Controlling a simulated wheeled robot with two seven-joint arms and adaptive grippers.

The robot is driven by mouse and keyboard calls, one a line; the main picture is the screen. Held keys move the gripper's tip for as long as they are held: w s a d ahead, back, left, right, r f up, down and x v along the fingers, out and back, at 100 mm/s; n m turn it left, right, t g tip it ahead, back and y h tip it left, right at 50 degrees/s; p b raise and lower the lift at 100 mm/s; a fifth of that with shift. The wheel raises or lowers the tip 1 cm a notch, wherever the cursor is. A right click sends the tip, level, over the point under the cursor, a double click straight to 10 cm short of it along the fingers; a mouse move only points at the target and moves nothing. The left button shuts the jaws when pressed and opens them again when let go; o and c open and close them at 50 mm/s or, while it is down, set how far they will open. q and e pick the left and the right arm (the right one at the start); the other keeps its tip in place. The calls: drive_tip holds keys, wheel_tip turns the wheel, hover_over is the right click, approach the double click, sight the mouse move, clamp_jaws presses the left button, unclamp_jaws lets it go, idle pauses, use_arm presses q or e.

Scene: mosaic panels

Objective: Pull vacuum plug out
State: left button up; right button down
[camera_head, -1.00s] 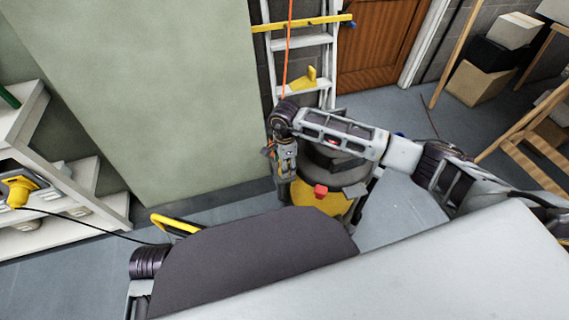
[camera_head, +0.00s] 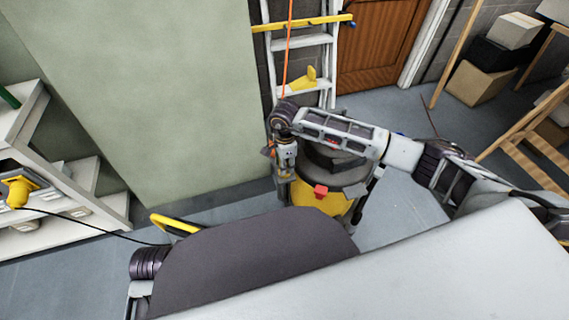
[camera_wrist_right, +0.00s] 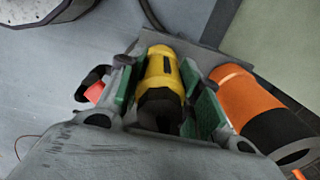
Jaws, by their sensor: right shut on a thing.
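My right gripper (camera_wrist_right: 160,95) is shut on a yellow and black plug (camera_wrist_right: 162,72), which lies between its green finger pads in the wrist view. An orange and black cylindrical piece (camera_wrist_right: 252,105) is beside the right finger; whether it is joined to the plug I cannot tell. In the head view my right gripper (camera_head: 285,185) points down next to the yellow and dark vacuum (camera_head: 345,204) with a red clip. The arm hides part of the vacuum, and the plug is too small to make out there. My left gripper is not in view.
An orange cord (camera_head: 287,50) hangs before the ladder (camera_head: 300,43). A pale green panel (camera_head: 150,90) stands left of the gripper. At the left, a white shelf (camera_head: 105,212) carries a yellow item (camera_head: 18,192) with a black cable. Boxes (camera_head: 475,82) stand at the back right.

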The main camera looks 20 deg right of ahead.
drive_tip(key=shift+r, duration=0.25)
drive_tip(key=shift+r+p, duration=0.3)
drive_tip(key=shift+p, duration=0.05)
drive_tip(key=shift+r+p, duration=1.6)
drive_tip(key=shift+r, duration=1.05)
drive_tip(key=shift+r+p, duration=1.4)
drive_tip(key=shift+r, duration=0.95)
drive_tip(key=shift+r, duration=0.2)
